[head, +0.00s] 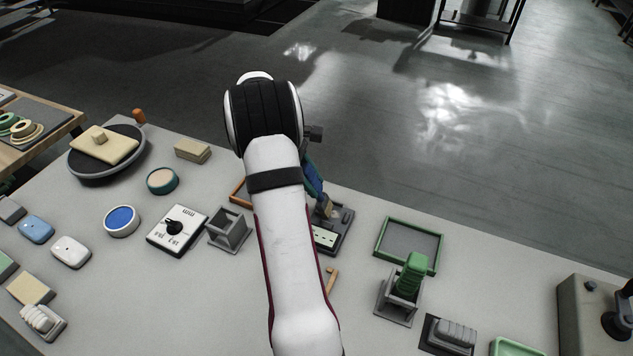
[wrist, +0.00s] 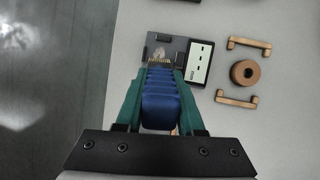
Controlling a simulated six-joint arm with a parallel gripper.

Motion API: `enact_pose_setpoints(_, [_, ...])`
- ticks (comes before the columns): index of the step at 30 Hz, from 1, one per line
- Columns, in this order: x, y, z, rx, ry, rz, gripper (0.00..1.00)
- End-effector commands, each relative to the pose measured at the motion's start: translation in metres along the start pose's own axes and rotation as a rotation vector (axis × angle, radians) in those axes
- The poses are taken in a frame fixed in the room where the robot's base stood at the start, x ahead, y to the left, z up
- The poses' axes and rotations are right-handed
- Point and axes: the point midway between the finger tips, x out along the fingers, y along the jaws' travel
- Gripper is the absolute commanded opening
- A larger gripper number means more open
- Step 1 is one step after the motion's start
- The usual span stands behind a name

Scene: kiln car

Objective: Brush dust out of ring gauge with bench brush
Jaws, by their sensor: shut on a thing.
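My gripper (head: 312,172) has green fingers, and in the wrist view (wrist: 160,98) they are shut on the blue ribbed handle of the bench brush (wrist: 161,112). The brush's pale bristles (head: 327,208) point down over a dark base plate (head: 345,228). I cannot tell whether they touch it. The ring gauge (wrist: 245,72), a brown ring with a dark hole, lies flat on the table right of the brush in the wrist view, apart from it. My arm hides the ring in the head view. Any dust in it is too small to tell.
Two wooden brackets (wrist: 249,46) (wrist: 236,98) flank the ring. A white slotted panel (wrist: 199,62) stands beside the base plate. In the head view, a grey stand (head: 229,233) and dial box (head: 176,231) are left; a green tray (head: 438,249) and green block (head: 410,273) are right.

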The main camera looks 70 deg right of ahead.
Motion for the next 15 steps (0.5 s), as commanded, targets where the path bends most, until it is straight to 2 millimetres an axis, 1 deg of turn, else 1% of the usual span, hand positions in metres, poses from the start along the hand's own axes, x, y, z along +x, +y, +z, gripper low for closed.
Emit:
enact_pose_setpoints(6, [0.0, 0.0, 0.001, 0.001, 0.0, -0.001, 0.0])
enact_pose_setpoints(12, [0.005, -0.001, 0.01, 0.001, 0.0, -0.001, 0.0])
enact_pose_setpoints(15, [0.006, -0.002, 0.011, 0.001, 0.0, -0.001, 0.0])
